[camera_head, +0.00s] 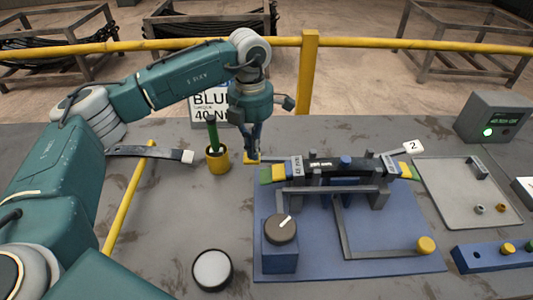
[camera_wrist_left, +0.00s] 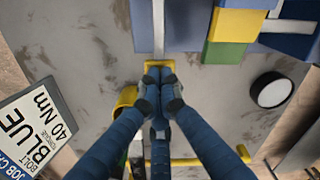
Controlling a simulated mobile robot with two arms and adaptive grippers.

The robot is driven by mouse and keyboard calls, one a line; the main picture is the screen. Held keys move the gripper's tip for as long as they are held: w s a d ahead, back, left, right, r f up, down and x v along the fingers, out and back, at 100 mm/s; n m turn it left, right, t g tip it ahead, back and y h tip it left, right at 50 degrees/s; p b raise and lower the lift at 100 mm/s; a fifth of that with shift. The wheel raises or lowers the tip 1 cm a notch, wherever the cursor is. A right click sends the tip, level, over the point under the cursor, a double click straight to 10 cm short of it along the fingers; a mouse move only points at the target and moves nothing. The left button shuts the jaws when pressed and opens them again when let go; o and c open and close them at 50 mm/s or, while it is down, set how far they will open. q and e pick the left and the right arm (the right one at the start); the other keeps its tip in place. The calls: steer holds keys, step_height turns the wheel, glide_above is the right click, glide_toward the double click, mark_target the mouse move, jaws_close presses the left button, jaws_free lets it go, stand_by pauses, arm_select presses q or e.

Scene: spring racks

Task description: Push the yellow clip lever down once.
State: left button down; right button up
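The yellow clip lever (camera_head: 251,160) is a small yellow tab at the left side of the blue fixture (camera_head: 345,235). In the left wrist view the yellow tab (camera_wrist_left: 152,66) shows at the end of a pale strip, partly hidden by my fingers. My left gripper (camera_head: 252,152) points down with its fingers together, right over the tab. In the left wrist view the fingertips (camera_wrist_left: 158,82) are side by side at the tab's edge, with nothing seen between them. I cannot tell whether they touch it. My right gripper is not in view.
A yellow cup (camera_head: 217,161) with a green-handled tool stands just left of my left gripper. A dark leaf-spring bundle (camera_head: 335,170) lies across the fixture. A dial (camera_head: 281,229) stands at its front left. A grey tray (camera_head: 462,200) lies right. A round white-topped button (camera_head: 212,269) is in front.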

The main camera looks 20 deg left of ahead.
arm_select(q)
steer(key=shift+f+b, duration=0.3)
steer(key=shift+f, duration=0.3)
step_height(320, 180, up, 10)
steer(key=p, duration=0.6)
steer(key=shift+r+p, duration=0.15)
steer(key=shift+p, duration=0.15)
stand_by(0.3)
